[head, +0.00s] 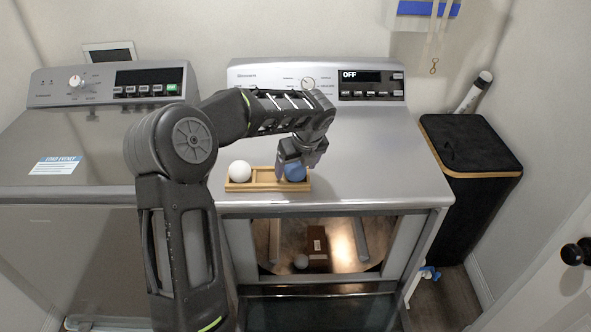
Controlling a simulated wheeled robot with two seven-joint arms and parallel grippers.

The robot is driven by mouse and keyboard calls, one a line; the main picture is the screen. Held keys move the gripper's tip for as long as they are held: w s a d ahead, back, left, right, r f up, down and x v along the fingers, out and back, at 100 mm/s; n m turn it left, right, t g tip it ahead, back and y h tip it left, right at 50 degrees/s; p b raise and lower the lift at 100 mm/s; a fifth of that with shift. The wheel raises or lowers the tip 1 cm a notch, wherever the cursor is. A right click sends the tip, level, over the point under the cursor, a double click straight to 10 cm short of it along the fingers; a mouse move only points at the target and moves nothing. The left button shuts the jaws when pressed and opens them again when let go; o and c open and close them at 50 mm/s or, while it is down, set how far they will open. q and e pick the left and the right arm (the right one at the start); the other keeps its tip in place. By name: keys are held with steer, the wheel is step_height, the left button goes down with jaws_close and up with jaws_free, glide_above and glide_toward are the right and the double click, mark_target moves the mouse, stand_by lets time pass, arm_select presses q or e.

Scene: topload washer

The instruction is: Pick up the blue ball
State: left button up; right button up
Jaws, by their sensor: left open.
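The blue ball (295,172) sits in the right part of a small wooden tray (267,185) on the washer top. A white ball (240,171) sits in the tray's left part. My left gripper (294,164) points down at the blue ball, with its fingertips around or just beside it. It is open, and it covers the ball's upper part. Whether the fingers touch the ball cannot be made out. My right gripper is out of view.
The right washer's control panel (318,83) stands behind the tray. The washer top (380,160) is clear to the right. A second machine (85,150) stands at left, and a black hamper (468,165) at right.

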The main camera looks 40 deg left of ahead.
mark_target(297, 164)
arm_select(q)
steer(key=shift+c, duration=0.3)
steer(key=c, duration=1.4)
step_height(297, 164, up, 10)
steer(key=shift+b, duration=0.5)
